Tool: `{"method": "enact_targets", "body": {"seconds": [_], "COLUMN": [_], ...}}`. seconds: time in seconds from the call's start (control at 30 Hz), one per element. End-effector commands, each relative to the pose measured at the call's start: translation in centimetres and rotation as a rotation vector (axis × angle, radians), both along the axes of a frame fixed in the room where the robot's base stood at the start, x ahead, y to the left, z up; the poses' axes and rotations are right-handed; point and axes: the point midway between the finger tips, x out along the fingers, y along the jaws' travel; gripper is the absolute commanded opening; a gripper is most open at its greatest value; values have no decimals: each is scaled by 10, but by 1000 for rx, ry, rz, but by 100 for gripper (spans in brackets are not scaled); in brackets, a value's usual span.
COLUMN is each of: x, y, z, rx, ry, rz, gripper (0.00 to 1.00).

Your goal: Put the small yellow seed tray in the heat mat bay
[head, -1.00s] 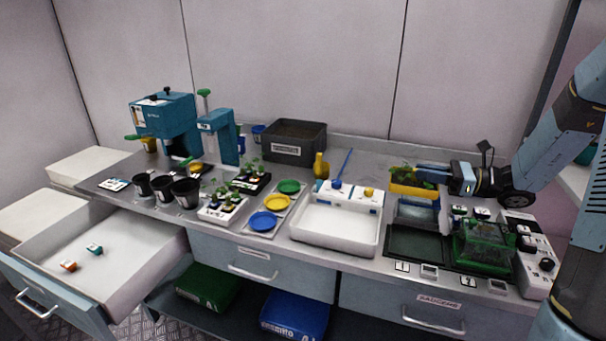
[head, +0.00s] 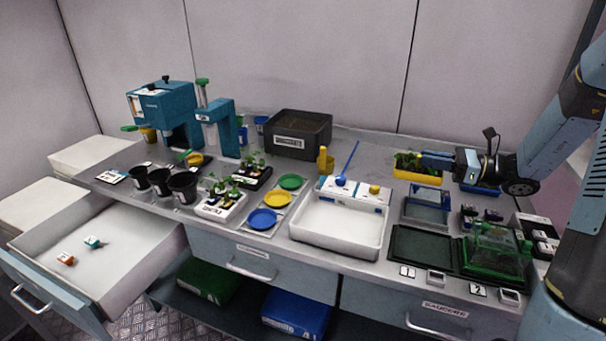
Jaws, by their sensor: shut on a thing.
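The small yellow seed tray (head: 417,179) holds green seedlings and shows at the right, towards the back of the bench. My gripper (head: 428,163) reaches in from the right and is shut on the tray at its right side. I cannot tell how high the tray is above the bench. Two dark mat bays lie at the front right. The bay by label 1 (head: 419,249) looks empty. The bay by label 2 (head: 474,270) has a clear green-based cover (head: 496,248) over it.
A blue-framed clear stand (head: 427,209) is between the tray and bay 1. A blue tray (head: 480,188) is partly hidden behind my gripper. A white basin (head: 338,238) stands left of the bays. A control box (head: 541,240) stands at right.

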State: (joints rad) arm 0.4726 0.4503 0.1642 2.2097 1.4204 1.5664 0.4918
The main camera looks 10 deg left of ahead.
Motion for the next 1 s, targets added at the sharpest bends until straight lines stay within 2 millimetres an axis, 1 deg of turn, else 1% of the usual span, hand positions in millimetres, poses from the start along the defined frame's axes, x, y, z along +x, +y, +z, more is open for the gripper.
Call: {"method": "enact_targets", "body": {"seconds": [0.17,0.27,0.37,0.7,0.9,1.0], "x": [1,9,24,91,114,124], "y": [-1,1,4,17,21,22], "z": [0,-4,-11,-42,-72,-83], "rx": [0,1,2,1,1,1], "ry": [0,1,1,0,2,2], "rz": [-1,0,1,2,2,1], "gripper": [0,0,0,0,0,0]}}
